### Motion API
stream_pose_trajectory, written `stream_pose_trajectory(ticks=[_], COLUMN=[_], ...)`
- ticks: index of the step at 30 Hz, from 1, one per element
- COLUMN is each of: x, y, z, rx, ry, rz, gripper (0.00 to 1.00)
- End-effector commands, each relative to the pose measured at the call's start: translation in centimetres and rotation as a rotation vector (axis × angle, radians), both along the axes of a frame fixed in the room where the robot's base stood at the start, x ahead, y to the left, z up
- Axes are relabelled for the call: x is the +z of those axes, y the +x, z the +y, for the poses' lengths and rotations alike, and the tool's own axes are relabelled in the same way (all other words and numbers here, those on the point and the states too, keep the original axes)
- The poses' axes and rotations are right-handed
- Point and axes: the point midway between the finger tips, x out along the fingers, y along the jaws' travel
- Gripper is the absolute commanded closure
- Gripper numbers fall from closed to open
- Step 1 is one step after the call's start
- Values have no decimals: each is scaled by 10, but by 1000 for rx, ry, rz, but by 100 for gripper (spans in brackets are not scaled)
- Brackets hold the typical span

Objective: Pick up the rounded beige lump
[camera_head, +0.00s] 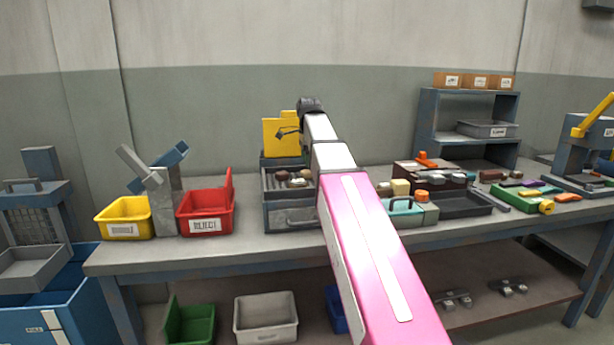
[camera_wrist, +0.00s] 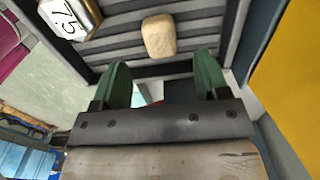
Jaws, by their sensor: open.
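The rounded beige lump (camera_wrist: 159,36) lies on a dark slatted surface inside a grey-walled tray (camera_wrist: 228,35) in the wrist view. It sits just beyond the tips of my gripper (camera_wrist: 162,68), roughly centred between the two green fingers. The fingers are apart, with nothing between them. The lump appears clear of both fingers, though its height below them is hard to judge. In the head view several small lumps lie in a grey open-topped unit (camera_head: 291,218), partly behind my arm; I cannot tell which is the beige one.
A yellow panel (camera_wrist: 288,85) stands close on the right. Bare bench shows in front.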

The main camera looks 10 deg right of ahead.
Motion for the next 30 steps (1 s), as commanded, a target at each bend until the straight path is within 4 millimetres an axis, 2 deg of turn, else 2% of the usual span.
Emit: stream_pose_trajectory(ticks=[5, 12, 20, 21, 23, 25, 26, 30], x=[-15, -46, -50, -50, -50, -50, -50, -50], y=[0, 1, 2, 2, 2, 2, 2, 2], z=[1, 2, 2, 2, 2, 2, 2, 2], rx=[0, 0, 0, 0, 0, 0, 0, 0], ry=[0, 0, 0, 0, 0, 0, 0, 0], rz=[1, 0, 0, 0, 0, 0, 0, 0], gripper=[32, 32, 32, 38, 58, 81, 86, 86])
